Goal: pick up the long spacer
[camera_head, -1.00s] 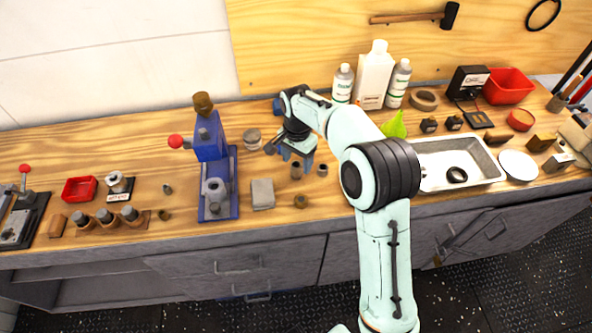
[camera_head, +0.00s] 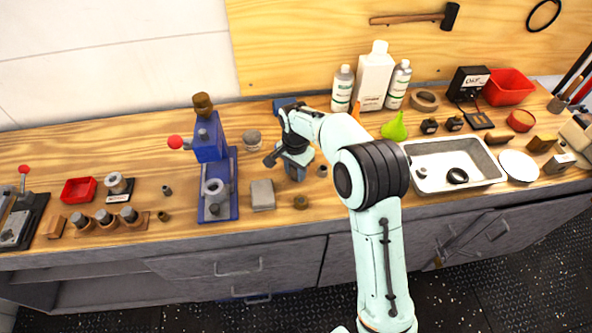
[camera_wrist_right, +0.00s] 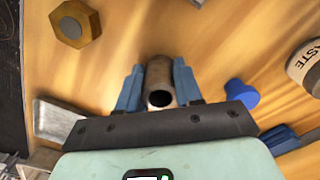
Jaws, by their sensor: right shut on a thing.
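The long spacer (camera_wrist_right: 159,82) is a brown-grey hollow tube, seen in the right wrist view with its dark open end towards the camera. My right gripper (camera_wrist_right: 158,70) has one blue finger on each side of it and is shut on it. In the head view my right gripper (camera_head: 297,172) is low over the wooden bench, and its fingers hide the spacer. I cannot tell whether the spacer touches the bench. A shorter spacer (camera_head: 322,171) stands just right of the gripper. My left gripper is not in view.
A grey block (camera_head: 262,194) and a brass hex nut (camera_head: 300,202) lie in front of the gripper. A blue press (camera_head: 216,180) stands to the left. Bottles (camera_head: 374,78) stand behind, and a metal tray (camera_head: 430,180) is to the right.

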